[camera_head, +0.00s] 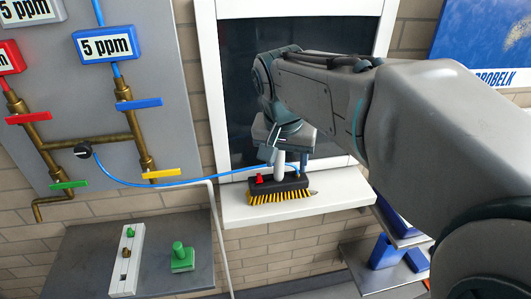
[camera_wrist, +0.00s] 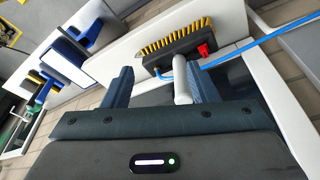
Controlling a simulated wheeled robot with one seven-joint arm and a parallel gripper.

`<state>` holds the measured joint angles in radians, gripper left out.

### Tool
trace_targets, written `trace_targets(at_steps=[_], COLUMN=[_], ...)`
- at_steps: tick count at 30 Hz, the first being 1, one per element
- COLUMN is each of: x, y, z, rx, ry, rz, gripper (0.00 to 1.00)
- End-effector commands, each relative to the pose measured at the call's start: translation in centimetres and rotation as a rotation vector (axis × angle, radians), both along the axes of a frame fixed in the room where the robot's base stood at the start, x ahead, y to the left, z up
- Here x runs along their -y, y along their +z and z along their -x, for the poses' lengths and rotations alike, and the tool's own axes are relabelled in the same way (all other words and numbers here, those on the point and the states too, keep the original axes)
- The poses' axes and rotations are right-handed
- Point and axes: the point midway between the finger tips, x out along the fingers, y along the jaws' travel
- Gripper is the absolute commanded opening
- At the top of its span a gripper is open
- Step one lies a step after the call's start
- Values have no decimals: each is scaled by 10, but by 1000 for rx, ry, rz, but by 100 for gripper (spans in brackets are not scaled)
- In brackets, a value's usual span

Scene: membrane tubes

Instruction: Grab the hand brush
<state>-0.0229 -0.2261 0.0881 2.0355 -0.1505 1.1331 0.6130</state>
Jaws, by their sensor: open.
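The hand brush (camera_head: 279,189) has a dark body, yellow bristles, a red knob and a pale grey handle that sticks up. It rests on the white window sill. In the wrist view the brush (camera_wrist: 176,47) lies just ahead of my gripper (camera_wrist: 160,75), with its bristles facing away. The fingers are open, and the pale handle is between them, nearer the right finger. No clear contact with the handle shows. In the head view my gripper (camera_head: 284,152) is above the brush and partly hides the handle's upper end.
The white sill (camera_head: 335,200) is narrow, with the dark window (camera_head: 240,90) behind it. A blue hose (camera_head: 140,184) runs from the pipe panel to the brush. Blue bins (camera_head: 384,252) stand on shelves at right.

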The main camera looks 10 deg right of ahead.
Motion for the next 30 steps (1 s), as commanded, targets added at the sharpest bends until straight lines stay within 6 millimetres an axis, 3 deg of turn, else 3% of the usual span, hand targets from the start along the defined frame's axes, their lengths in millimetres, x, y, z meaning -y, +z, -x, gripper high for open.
trace_targets(at_steps=[1,4,11,14,24,30], x=[-3,-7,-12,-10,2,5], y=[14,34,53,44,-16,-28], z=[-17,-41,-66,-70,-83,-86], rx=[7,23,50,49,49,52], ry=[-60,-177,-320,-334,-331,-330], rz=[3,6,8,9,8,7], gripper=[53,53,53,53,53,53])
